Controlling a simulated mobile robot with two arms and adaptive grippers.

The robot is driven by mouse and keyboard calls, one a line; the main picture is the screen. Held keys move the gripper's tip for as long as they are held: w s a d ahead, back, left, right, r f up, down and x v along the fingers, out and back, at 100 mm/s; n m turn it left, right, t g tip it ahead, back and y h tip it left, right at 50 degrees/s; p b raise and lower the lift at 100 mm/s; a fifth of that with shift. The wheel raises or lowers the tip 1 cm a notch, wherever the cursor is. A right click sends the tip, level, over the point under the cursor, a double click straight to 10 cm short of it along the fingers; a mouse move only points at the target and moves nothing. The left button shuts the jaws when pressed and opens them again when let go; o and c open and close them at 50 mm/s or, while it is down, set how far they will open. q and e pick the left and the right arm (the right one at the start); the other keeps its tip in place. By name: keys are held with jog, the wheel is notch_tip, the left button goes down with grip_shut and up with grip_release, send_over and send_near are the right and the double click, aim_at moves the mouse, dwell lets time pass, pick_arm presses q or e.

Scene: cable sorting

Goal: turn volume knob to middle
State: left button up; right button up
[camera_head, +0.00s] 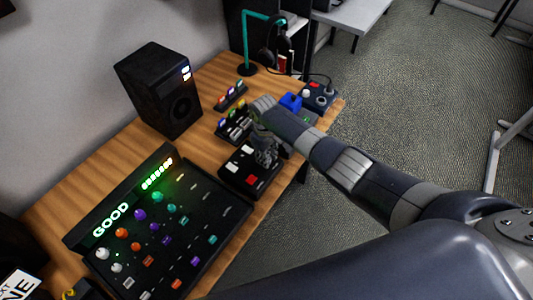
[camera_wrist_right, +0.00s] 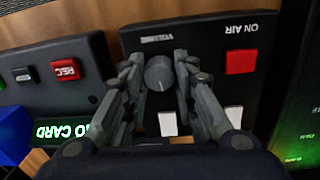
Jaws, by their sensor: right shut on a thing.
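The volume knob (camera_wrist_right: 159,73) is a round grey knob on a black control box (camera_wrist_right: 205,45), under the upside-down word VOLUME in the right wrist view. My right gripper (camera_wrist_right: 159,71) has one finger on each side of the knob and is shut on it. In the head view the right gripper (camera_head: 265,150) reaches down over the black box (camera_head: 235,184), and the knob is hidden there. A faint pale mark shows near the knob's lower edge, too small to read exactly. My left gripper is not in view.
The box also has a red ON AIR button (camera_wrist_right: 241,62) and white switches (camera_wrist_right: 168,123). A large lit GOOD mixing panel (camera_head: 185,255) is at left, a speaker (camera_head: 160,90) behind. A box with a red REC button (camera_wrist_right: 65,70) and a blue object (camera_head: 291,102) are close by.

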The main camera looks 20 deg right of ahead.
jog(key=shift+m, duration=0.7)
jog(key=o, duration=1.1)
jog(key=r, duration=1.2)
jog(key=shift+s+a, duration=0.1)
jog(key=shift+a, duration=0.2)
